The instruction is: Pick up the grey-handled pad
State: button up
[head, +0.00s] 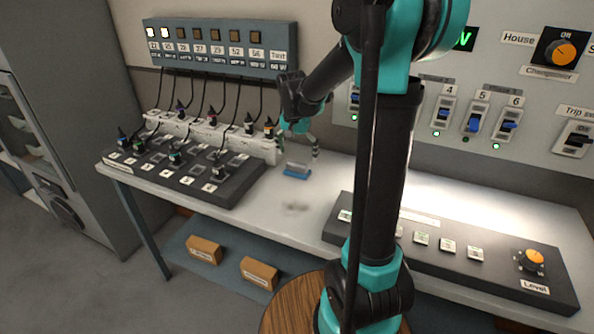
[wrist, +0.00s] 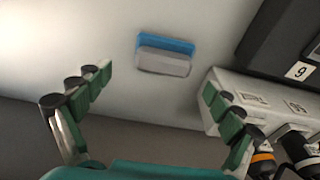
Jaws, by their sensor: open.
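The grey-handled pad (head: 297,170) lies on the white tabletop, right of the black plug board. It has a blue base with a grey block handle on top. In the wrist view the pad (wrist: 164,54) lies beyond my fingertips, between their lines and a little above the picture's middle. My gripper (head: 298,146) is above and behind the pad in the head view. In the wrist view my gripper (wrist: 157,82) has its green-padded fingers spread wide, with nothing between them. The fingers look apart from the pad.
A black plug board (head: 185,172) with cables stands left of the pad; a white socket strip (wrist: 240,92) is close to my right finger in the wrist view. A black control panel (head: 450,250) lies at right. The tabletop (head: 262,207) in front of the pad is clear.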

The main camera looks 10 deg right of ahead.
aim_at(297, 163)
jog(key=f, duration=0.5)
jog(key=shift+w, duration=0.4)
jog(key=shift+r, duration=0.1)
jog(key=shift+c, duration=0.2)
jog(key=c, duration=1.3)
jog(key=shift+r, duration=0.15)
notch_tip(297, 163, up, 20)
